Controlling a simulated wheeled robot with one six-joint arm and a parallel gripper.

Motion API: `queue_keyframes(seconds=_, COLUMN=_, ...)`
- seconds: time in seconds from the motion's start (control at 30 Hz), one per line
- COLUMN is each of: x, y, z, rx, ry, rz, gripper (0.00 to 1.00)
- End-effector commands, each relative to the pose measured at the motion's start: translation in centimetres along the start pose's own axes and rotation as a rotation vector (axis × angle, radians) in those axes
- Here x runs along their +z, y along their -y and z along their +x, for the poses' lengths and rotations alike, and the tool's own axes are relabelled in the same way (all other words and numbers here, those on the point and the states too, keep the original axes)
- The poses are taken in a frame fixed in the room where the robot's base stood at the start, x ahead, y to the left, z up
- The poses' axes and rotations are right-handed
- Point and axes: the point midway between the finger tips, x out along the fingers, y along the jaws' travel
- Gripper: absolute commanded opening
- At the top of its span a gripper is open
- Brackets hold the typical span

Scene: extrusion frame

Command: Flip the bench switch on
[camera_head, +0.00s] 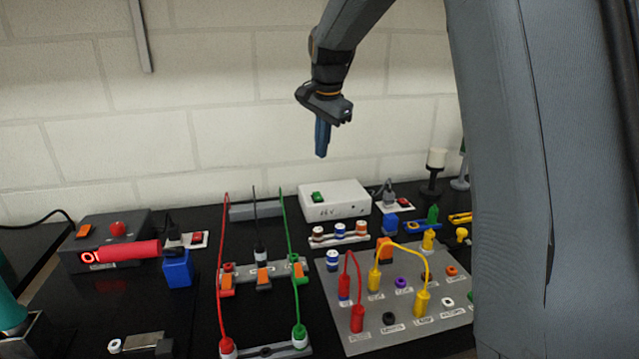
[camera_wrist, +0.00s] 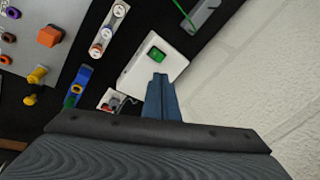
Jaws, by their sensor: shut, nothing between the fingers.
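A white box (camera_head: 335,200) with a green rocker switch (camera_head: 318,196) stands at the back middle of the bench; a small label on its front is unreadable. A dark box (camera_head: 110,245) at the left carries an orange switch (camera_head: 84,230) and a red round button (camera_head: 118,228). I cannot tell which is the bench switch, nor the switch positions. My gripper (camera_head: 321,150) is shut and empty, pointing down above the white box, apart from it. In the wrist view the fingertips (camera_wrist: 160,78) overlap the box's edge, and the green switch (camera_wrist: 156,54) shows just beyond them.
A red-handled tool (camera_head: 128,250) and blue block (camera_head: 178,268) are left. Red and green cables rise beside the white box. A grey panel (camera_head: 440,320) with plugs and looped cables lies front right. A block wall stands close behind.

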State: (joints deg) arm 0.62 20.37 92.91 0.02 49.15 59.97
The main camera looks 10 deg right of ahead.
Motion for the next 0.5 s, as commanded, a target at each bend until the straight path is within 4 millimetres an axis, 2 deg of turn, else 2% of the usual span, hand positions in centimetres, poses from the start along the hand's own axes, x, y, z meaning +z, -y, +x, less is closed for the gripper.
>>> queue_keyframes(seconds=0.2, x=0.14, y=0.75, z=0.05, rx=0.017, ry=0.008, rz=0.323, gripper=0.00)
queue_keyframes(seconds=0.33, x=0.17, y=1.03, z=0.02, rx=0.022, ry=0.009, rz=0.444, gripper=0.00)
queue_keyframes(seconds=0.5, x=0.21, y=1.14, z=0.04, rx=0.026, ry=0.010, rz=0.510, gripper=0.00)
